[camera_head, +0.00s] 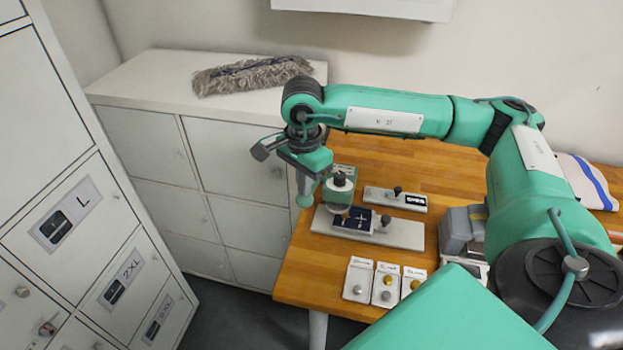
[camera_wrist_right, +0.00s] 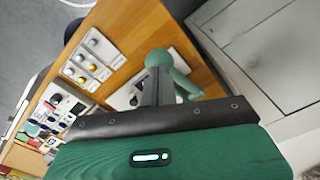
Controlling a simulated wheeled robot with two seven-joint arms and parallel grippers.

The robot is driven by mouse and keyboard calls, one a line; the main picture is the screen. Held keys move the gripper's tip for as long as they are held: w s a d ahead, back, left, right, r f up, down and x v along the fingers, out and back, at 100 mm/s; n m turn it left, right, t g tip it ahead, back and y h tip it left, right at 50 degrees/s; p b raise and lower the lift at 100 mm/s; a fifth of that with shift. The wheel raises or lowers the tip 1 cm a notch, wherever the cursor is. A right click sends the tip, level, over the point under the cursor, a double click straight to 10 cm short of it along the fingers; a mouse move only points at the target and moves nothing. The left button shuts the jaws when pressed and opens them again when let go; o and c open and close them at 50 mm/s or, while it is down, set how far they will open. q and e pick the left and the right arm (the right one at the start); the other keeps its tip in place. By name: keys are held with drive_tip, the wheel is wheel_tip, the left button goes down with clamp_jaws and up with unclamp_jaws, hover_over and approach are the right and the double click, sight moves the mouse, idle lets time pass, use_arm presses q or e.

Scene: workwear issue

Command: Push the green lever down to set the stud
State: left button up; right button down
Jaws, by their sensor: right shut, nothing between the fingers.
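The green lever (camera_head: 304,196) of the small press (camera_head: 340,184) stands at the table's left edge in the head view. Its round green knob (camera_wrist_right: 159,58) also shows in the right wrist view. My right gripper (camera_head: 307,160) is over the lever; its shut, empty fingers (camera_wrist_right: 156,75) point at the knob. They look very close to it, but I cannot tell whether they touch. A dark blue patch (camera_head: 353,218) lies on the press's grey base plate (camera_head: 405,237), under the press head. My left gripper is out of view.
Small plates with studs (camera_head: 385,286) lie in front of the base plate. White cabinets (camera_head: 240,160) flank the table, with a shaggy mop head (camera_head: 252,76) on top.

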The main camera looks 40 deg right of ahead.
sight(303, 198)
drive_tip(key=shift+s+a+f+b, duration=0.1)
drive_tip(key=shift+s+f+b, duration=0.05)
drive_tip(key=shift+f+b, duration=0.4)
drive_tip(key=shift+s+a+f+b, duration=0.1)
drive_tip(key=shift+f+b, duration=0.3)
drive_tip(key=shift+f, duration=0.15)
drive_tip(key=shift+f+b, duration=0.3)
drive_tip(key=shift+s+a+f+b, duration=0.1)
drive_tip(key=shift+a+f+b, duration=0.05)
drive_tip(key=shift+f+b, duration=0.75)
drive_tip(key=shift+r, duration=0.1)
wheel_tip(303, 198, up, 13)
drive_tip(key=p, duration=0.5)
idle(0.9)
idle(0.5)
